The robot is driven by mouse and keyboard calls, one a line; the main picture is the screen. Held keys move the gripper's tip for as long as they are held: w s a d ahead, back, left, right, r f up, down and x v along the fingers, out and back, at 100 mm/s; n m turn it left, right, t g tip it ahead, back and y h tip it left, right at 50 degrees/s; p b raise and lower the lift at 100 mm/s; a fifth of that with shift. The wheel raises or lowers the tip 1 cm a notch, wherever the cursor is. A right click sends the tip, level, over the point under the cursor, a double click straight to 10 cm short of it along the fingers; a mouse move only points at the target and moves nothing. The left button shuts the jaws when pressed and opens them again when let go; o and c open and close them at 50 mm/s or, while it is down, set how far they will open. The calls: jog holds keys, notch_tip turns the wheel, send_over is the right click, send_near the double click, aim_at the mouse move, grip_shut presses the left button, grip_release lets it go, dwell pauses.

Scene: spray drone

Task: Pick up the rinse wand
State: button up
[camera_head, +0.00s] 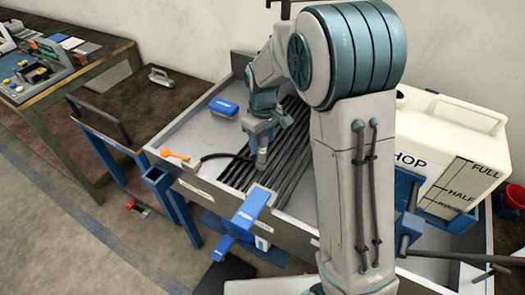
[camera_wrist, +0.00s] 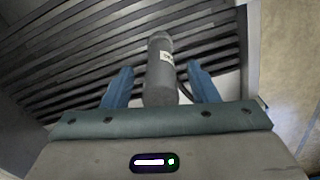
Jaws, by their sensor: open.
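The rinse wand appears to be the grey cylinder (camera_wrist: 159,66) with a small white label in the wrist view. Its lettering is too small to read. My gripper (camera_wrist: 160,75) is open, with one blue finger on each side of the cylinder. I cannot tell whether either finger touches it. In the head view my gripper (camera_head: 263,138) points down over the slatted sink, and the lower end of the grey cylinder (camera_head: 262,160) shows below it. A dark hose (camera_head: 222,156) curves beside the cylinder.
The sink's dark slats (camera_head: 290,150) lie below. A blue brush (camera_head: 223,107) lies at the back left, and an orange-ended item (camera_head: 175,155) at the left rim. A blue lever-like part (camera_head: 252,207) stands at the front rim. A cream tank (camera_head: 445,145) stands right.

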jog(key=shift+c, duration=0.3)
grip_shut()
